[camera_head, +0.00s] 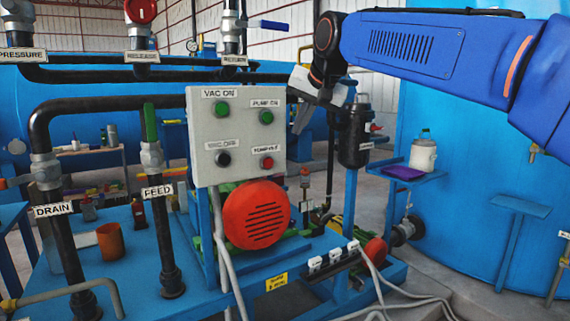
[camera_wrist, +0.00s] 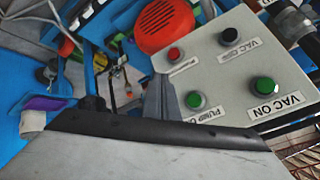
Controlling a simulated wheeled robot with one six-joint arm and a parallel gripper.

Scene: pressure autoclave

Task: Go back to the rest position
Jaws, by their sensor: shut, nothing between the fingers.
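My gripper (camera_head: 301,120) hangs at the end of my blue arm, just right of the grey control box (camera_head: 203,150) in the head view. Its grey fingers are together with nothing between them. In the wrist view the fingers (camera_wrist: 160,98) point toward the box's edge, near the red button (camera_wrist: 173,54) and the green PUMP ON button (camera_wrist: 194,100). I cannot tell whether they touch the box. The box also carries the green VAC ON button (camera_head: 222,109) and a dark VAC OFF button (camera_head: 223,158).
A red round motor cover (camera_head: 256,215) sits below the box. A dark cylinder (camera_head: 355,135) stands close right of my gripper. The DRAIN pipe (camera_head: 66,245) and FEED pipe (camera_head: 165,240) rise at left. A large blue tank (camera_head: 470,180) fills the right. A small shelf holds a white jar (camera_head: 423,155).

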